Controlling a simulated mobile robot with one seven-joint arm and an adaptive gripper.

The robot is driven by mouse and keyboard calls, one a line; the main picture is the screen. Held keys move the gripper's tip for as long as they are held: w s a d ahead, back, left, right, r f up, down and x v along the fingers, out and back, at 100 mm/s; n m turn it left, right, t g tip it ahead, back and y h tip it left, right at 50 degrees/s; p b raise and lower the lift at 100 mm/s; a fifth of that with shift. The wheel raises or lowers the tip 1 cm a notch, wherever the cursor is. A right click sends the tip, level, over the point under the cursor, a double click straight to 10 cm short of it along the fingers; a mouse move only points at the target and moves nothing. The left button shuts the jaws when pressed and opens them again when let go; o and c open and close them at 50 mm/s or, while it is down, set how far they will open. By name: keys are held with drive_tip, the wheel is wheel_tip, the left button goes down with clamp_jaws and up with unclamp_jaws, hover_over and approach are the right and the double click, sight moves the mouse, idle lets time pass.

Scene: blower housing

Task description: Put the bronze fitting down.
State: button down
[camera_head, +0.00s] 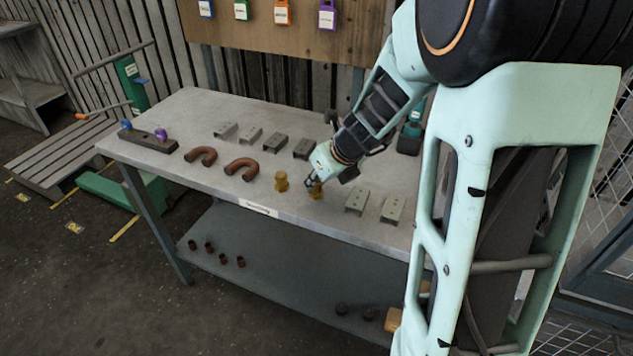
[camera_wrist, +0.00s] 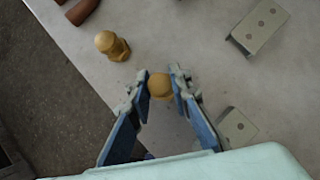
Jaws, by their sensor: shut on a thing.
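My gripper (camera_wrist: 160,90) is shut on a bronze fitting (camera_wrist: 159,86), which shows between the two fingertips in the wrist view. In the head view my gripper (camera_head: 312,178) is low over the front part of the grey table (camera_head: 215,112), with the held fitting (camera_head: 316,191) at its tip. I cannot tell whether the fitting touches the tabletop. A second bronze fitting (camera_head: 281,181) stands on the table just left of my gripper. It also shows in the wrist view (camera_wrist: 112,46), apart from my fingers.
Two curved brown pipes (camera_head: 241,166) lie to the left. Grey brackets (camera_head: 357,201) lie close on the right, and several more (camera_head: 250,135) sit in a row behind. A dark bar with knobs (camera_head: 148,140) is at the far left. The table's front edge is near.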

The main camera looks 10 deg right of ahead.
drive_tip(key=shift+f, duration=0.2)
drive_tip(key=c, duration=1.8)
unclamp_jaws()
drive_tip(key=shift+o, duration=0.2)
drive_tip(key=shift+r, duration=0.1)
drive_tip(key=shift+r, duration=0.15)
drive_tip(key=p+v, duration=0.4)
drive_tip(key=v, duration=0.8)
